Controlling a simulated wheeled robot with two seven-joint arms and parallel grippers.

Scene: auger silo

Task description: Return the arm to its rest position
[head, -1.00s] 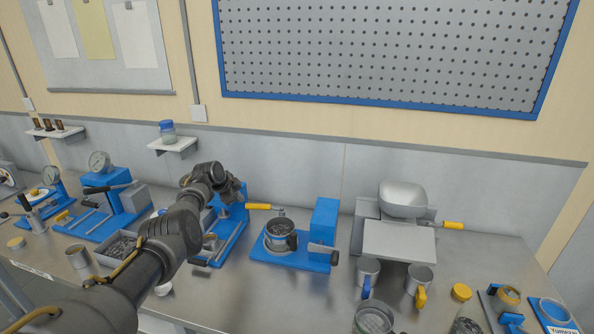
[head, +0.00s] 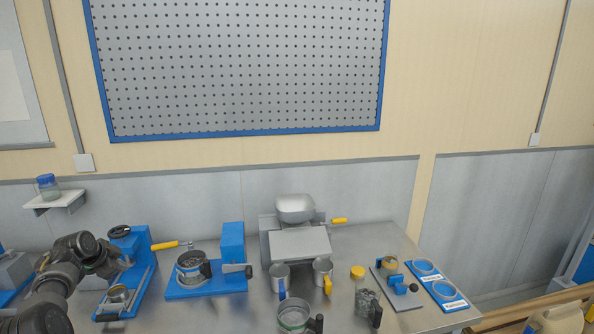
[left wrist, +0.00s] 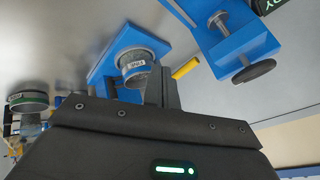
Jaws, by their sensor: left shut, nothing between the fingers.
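My left arm comes in from the lower left of the head view. Its gripper (head: 122,262) is shut and empty, in front of or over the left side of a blue press (head: 140,262); the exact gap cannot be told. In the left wrist view the dark gripper body (left wrist: 155,92) fills the lower part, and its jaws hold nothing visible. My right gripper is not in view.
A blue stand with a grey cup (head: 192,266) is right of the gripper. A scale (head: 300,243), mugs (head: 280,278), a sieve (head: 293,318) and blue-ringed holders (head: 444,291) stand further right on the steel bench (head: 345,305). A wall shelf (head: 55,201) is at left.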

